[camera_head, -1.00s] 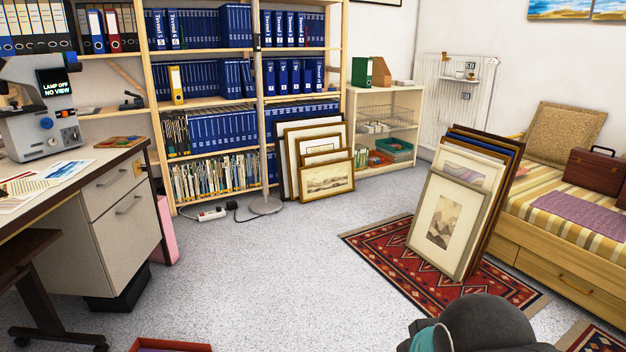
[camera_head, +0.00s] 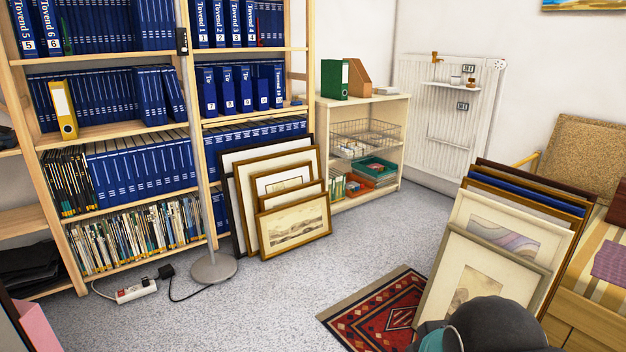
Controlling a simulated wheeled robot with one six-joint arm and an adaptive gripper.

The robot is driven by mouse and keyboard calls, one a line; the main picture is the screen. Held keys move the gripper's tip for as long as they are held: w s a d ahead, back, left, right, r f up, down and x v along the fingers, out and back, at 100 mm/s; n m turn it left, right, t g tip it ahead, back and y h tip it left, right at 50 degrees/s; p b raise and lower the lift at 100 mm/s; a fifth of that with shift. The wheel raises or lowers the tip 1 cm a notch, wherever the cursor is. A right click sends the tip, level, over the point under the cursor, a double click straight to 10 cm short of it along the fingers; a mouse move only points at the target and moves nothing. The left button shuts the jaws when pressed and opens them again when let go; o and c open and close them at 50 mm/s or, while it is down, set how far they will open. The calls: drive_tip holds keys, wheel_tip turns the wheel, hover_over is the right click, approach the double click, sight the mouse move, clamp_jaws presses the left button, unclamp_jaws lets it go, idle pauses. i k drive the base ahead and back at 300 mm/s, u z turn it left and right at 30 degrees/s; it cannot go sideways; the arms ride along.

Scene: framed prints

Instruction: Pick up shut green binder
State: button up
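A shut green binder (camera_head: 334,79) stands upright on top of the low wooden shelf unit (camera_head: 392,100) against the back wall. Its spine with a finger hole faces to the right of its green side. A brown file holder (camera_head: 358,79) stands just right of it. A dark rounded part with a teal piece, which looks like part of my own arm, shows at the bottom right. My gripper's fingers cannot be made out, and the binder is well away from it across the room.
Framed prints lean against the tall bookshelf (camera_head: 283,205) and in a stack at right (camera_head: 500,235). A lamp base (camera_head: 213,268) and a power strip (camera_head: 136,291) lie on the floor. A patterned rug (camera_head: 385,312) lies at front right. Grey floor between the print stacks is clear.

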sight(335, 73)
drive_tip(key=z, duration=0.1)
drive_tip(key=i, duration=4.4)
drive_tip(key=u, duration=0.05)
